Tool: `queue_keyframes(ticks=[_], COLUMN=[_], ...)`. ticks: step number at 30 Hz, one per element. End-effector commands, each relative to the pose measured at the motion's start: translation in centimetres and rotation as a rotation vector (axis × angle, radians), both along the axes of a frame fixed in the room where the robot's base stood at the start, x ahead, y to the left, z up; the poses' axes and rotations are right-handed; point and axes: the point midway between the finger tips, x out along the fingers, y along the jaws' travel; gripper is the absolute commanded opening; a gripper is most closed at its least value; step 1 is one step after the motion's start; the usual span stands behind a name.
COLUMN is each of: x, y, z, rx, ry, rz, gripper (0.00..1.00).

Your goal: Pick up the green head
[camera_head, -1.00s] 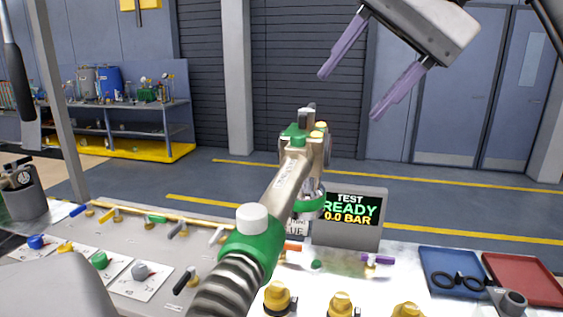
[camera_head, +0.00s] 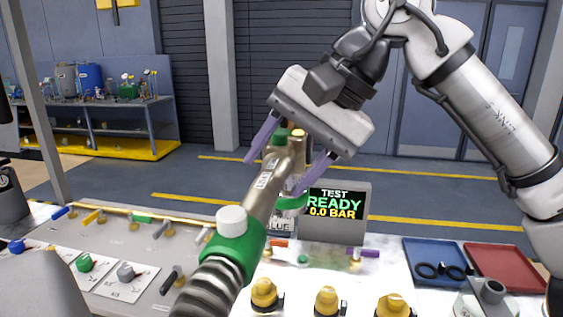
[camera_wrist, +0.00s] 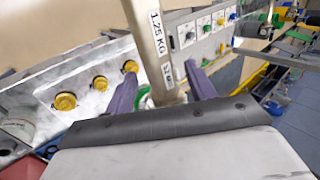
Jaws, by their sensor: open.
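The green head (camera_head: 237,240) is a long metal filling head with a green collar and white knob near its ribbed hose and green parts at its far end. It stands tilted in the middle of the head view. Its labelled metal body also shows in the wrist view (camera_wrist: 152,40). My gripper (camera_head: 276,173) is open, with its purple fingers on either side of the head's upper body. In the wrist view the body runs between the two fingers (camera_wrist: 163,78). I cannot tell whether either finger touches it.
A test screen (camera_head: 335,211) reading READY, 0.0 BAR stands close behind the head. Yellow fittings (camera_head: 265,293) line the bench front. A blue tray (camera_head: 432,254) and a red tray (camera_head: 505,266) lie to the right. A knob panel (camera_head: 105,272) lies left.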

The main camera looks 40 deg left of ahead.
Motion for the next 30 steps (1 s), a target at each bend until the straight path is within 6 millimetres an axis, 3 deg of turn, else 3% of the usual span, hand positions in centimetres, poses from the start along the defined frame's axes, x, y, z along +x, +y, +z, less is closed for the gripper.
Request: queue_keyframes(ticks=[10, 23, 30], x=[-0.33, -0.32, -0.32], y=[0.46, 0.45, 0.44], z=[-0.86, -0.82, -0.81], rx=[0.000, 0.001, 0.001], ry=[0.000, 0.000, 0.000], rz=[0.001, 0.001, 0.001], gripper=[0.55, 0.00, 0.00])
